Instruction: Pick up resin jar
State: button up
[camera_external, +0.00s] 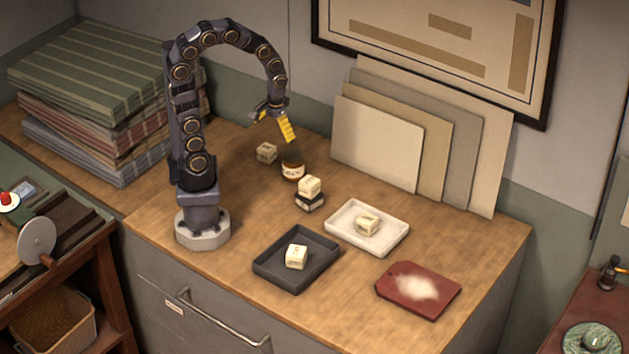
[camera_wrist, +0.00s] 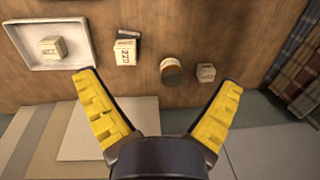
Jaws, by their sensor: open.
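My gripper (camera_external: 276,122) hangs above and slightly left of the jar in the external view, with a yellow finger angled down. In the wrist view my gripper (camera_wrist: 160,107) has its two yellow fingers spread wide, with nothing between them.
Another block (camera_external: 266,153) is close to the jar's left. A white tray (camera_external: 342,239) and a black tray (camera_external: 269,271) each hold a block. A red board (camera_external: 390,293) lies front right. Panels (camera_external: 375,142) lean behind.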

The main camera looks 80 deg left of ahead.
jog(key=w+a+f+n, duration=0.4)
jog(key=a+f+n, duration=0.1)
jog(key=a, duration=0.1)
jog(key=n+y, duration=0.1)
jog(key=n, duration=0.5)
send_over(294, 154)
jog(key=d, duration=0.1)
jog(key=shift+t, duration=0.4)
notch_tip(294, 154, down, 8)
jog(key=shift+r, duration=0.15)
jog(key=shift+s+a+f, duration=0.1)
jog(key=shift+a+f, duration=0.05)
jog(key=shift+f, duration=1.15)
jog(key=shift+w+a+f, duration=0.1)
jog(key=shift+a+f, duration=0.05)
jog(key=shift+f, duration=1.15)
jog(key=shift+s+a+f, duration=0.1)
jog(key=shift+a+f, duration=0.05)
jog(key=shift+f, duration=1.15)
jog(key=c, duration=1.2)
